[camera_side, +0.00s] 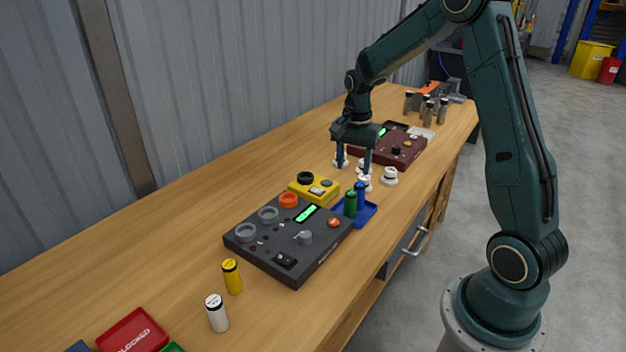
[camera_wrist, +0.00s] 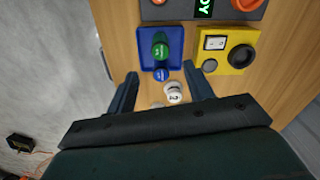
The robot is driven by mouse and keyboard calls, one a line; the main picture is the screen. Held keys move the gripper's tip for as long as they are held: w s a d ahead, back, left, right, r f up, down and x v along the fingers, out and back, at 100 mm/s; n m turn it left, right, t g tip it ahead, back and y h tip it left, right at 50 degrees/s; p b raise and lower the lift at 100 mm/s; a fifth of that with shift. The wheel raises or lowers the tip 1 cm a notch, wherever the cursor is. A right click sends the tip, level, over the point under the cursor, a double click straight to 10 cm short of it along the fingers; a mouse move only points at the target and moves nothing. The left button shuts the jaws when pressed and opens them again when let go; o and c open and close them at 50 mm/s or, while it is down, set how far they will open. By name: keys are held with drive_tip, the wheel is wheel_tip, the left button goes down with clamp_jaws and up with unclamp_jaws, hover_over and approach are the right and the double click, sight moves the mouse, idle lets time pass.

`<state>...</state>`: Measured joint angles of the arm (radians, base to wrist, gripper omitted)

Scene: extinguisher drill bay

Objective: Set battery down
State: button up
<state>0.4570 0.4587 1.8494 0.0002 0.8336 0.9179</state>
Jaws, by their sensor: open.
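My gripper (camera_side: 354,166) is open, pointing down over the wooden table just behind the blue tray. Its jaws look empty; they also show in the wrist view (camera_wrist: 160,72). A green battery (camera_side: 350,204) and a blue battery (camera_side: 361,193) stand upright in the blue tray (camera_side: 368,212); the wrist view shows the green one (camera_wrist: 160,48) and the blue one (camera_wrist: 161,74) from above. A yellow battery (camera_side: 232,277) and a white battery (camera_side: 216,313) stand upright on the table, front left of the dark panel.
The dark panel (camera_side: 272,252) with several rings lies beside the tray. A yellow box (camera_side: 314,188) sits behind it. White capped pieces (camera_side: 389,176) stand near my gripper. A maroon panel (camera_side: 402,150) is farther back.

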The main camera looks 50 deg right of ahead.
idle(0.5)
drive_tip(key=s+a+r+n+t, duration=0.3)
drive_tip(key=s+a+r+n, duration=0.5)
drive_tip(key=a+r, duration=0.45)
drive_tip(key=s+a+r+n+t, duration=0.1)
drive_tip(key=s+a+n, duration=0.2)
drive_tip(key=s, duration=0.4)
drive_tip(key=s+a+r+n+t, duration=0.1)
drive_tip(key=s+a+r+n, duration=0.1)
drive_tip(key=s+a+n, duration=0.2)
drive_tip(key=shift+s+n+t, duration=0.3)
drive_tip(key=shift+s+n, duration=0.1)
drive_tip(key=shift+s, duration=0.95)
drive_tip(key=shift+r, duration=0.1)
